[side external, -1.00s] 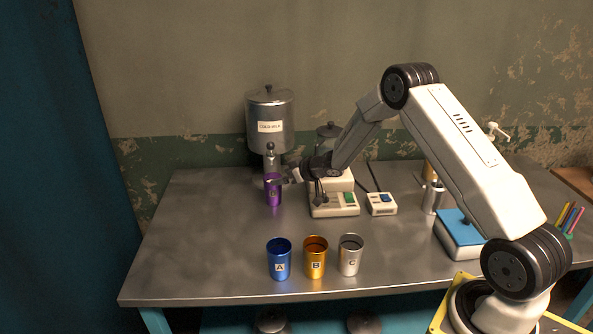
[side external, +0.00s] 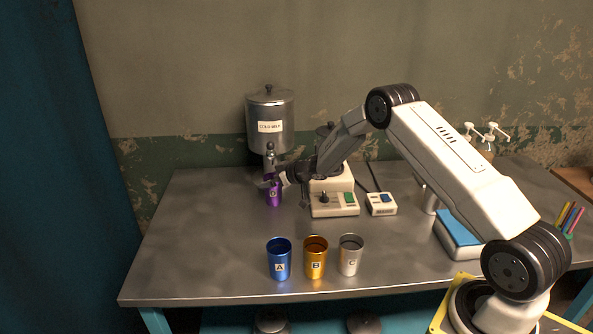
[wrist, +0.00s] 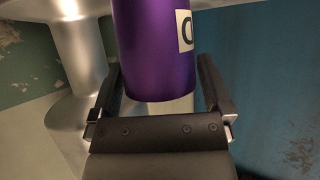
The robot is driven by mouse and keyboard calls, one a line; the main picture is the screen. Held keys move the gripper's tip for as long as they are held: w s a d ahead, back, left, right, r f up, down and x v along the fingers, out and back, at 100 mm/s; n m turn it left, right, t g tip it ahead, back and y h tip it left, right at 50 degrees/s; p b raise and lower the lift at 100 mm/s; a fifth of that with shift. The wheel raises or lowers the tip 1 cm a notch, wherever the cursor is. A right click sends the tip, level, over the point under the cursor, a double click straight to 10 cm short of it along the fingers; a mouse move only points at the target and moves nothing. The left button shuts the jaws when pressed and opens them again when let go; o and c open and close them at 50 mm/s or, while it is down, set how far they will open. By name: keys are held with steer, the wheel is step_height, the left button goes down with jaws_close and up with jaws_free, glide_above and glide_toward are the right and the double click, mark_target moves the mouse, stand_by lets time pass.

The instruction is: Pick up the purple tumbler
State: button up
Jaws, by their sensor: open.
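The purple tumbler (side external: 275,197) stands upright on the metal table under the spout of the cold milk dispenser (side external: 270,140). It also shows in the wrist view (wrist: 152,50), with part of a lettered white label on its right side. My gripper (side external: 268,182) is at the tumbler's upper part in the side view, hiding some of it. In the wrist view my gripper (wrist: 159,68) is open, with one finger on each side of the tumbler. A gap shows beside each finger, most clearly near the tumbler's lower edge.
Blue (side external: 279,259), gold (side external: 315,258) and silver (side external: 350,256) cups stand in a row near the table's front. A control box (side external: 334,204) and a smaller switch box (side external: 381,204) are right of the tumbler. The table's left side is clear.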

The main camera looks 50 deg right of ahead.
stand_by(0.4)
jaws_close()
steer(key=shift+r, duration=0.2)
steer(key=shift+r, duration=0.5)
steer(key=s+d, duration=0.2)
steer(key=s, duration=0.5)
step_height(320, 180, up, 14)
steer(key=shift+s+a, duration=0.2)
steer(key=shift+s, duration=0.2)
steer(key=shift+f, duration=0.15)
